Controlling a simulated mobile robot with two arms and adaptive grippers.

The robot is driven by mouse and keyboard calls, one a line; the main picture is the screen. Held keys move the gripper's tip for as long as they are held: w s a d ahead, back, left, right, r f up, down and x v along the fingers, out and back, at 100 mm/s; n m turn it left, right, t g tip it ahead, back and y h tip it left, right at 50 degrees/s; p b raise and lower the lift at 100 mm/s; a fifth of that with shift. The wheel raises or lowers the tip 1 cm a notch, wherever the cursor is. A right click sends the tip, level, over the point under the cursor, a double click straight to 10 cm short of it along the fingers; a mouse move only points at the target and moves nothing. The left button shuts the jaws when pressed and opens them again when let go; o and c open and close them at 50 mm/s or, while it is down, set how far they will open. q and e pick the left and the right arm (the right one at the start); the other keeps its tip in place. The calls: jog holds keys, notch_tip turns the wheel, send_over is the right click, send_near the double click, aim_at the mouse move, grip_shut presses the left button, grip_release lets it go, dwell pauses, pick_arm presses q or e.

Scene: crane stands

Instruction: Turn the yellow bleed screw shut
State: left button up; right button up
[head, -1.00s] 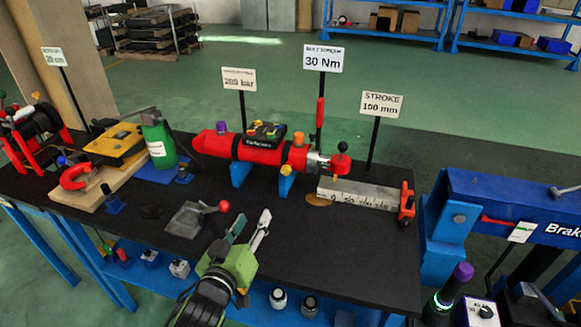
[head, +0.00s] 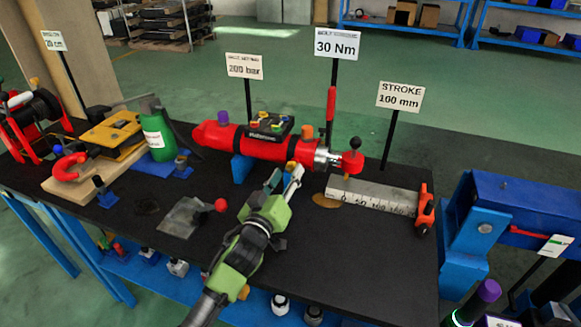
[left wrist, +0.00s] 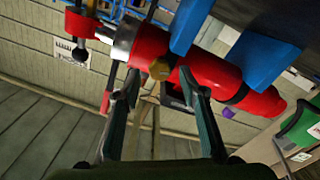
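The yellow bleed screw (left wrist: 159,69) shows in the left wrist view as a dull gold knob on the side of the red cylinder (left wrist: 210,75). In the head view the red cylinder (head: 262,146) lies across blue supports on the black bench, and my gripper hides the screw. My left gripper (head: 285,177) is in front of the cylinder's right half. Its fingers are apart, with the screw between the tips in the left wrist view (left wrist: 160,78). I cannot tell whether either finger touches it. My right gripper is not in view.
A plate with a red-knobbed lever (head: 190,215) lies left of my arm. A green bottle (head: 157,137) stands further left.

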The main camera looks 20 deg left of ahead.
aim_at(290, 169)
pick_arm(q)
jog(key=shift+w, duration=1.65)
grip_shut()
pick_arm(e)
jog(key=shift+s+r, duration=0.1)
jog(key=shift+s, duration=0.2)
